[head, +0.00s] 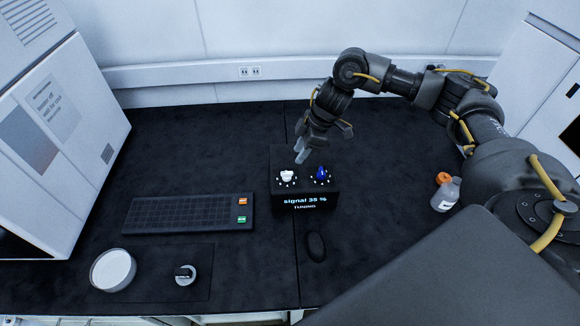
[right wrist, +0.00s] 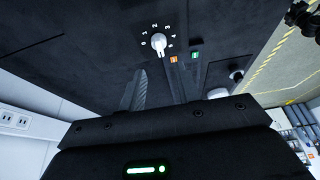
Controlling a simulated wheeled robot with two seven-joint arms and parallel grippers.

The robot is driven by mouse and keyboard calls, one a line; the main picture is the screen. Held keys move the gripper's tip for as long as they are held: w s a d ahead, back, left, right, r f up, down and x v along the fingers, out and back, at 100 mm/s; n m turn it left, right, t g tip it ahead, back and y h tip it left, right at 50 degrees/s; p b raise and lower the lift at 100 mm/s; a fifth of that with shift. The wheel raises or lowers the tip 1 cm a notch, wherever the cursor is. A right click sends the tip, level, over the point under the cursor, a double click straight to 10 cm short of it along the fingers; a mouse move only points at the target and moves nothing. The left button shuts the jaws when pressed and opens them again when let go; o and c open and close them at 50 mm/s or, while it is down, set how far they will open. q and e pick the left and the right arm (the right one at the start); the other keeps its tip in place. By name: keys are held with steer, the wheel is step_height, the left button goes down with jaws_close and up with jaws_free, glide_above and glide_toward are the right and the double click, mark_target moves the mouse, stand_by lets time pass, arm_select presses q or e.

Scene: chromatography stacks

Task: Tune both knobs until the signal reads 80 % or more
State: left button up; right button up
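The black tuning box (head: 305,207) stands mid-table in the head view, and its display reads "signal 35 %" above "TUNING". A white knob (head: 287,175) is on its top at left and a blue knob (head: 321,174) at right. The white knob also shows in the right wrist view (right wrist: 158,42), with numerals around it. My right gripper (head: 301,152) points down just behind and above the white knob, apart from it in the wrist view. The blue knob is not seen in the wrist view. My left gripper is not in view.
A black keypad (head: 185,214) with orange and green keys lies left of the box. A dark oval object (head: 316,246) lies in front. A white round dish (head: 113,270) and a small black-and-white item (head: 185,275) are front left. An orange-capped bottle (head: 445,194) stands right, near my arm.

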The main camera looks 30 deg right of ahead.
mark_target(287, 172)
steer(key=p+x, duration=0.1)
steer(key=x, duration=0.7)
steer(key=shift+w+f, duration=0.15)
steer(key=shift+f, duration=0.1)
jaws_close()
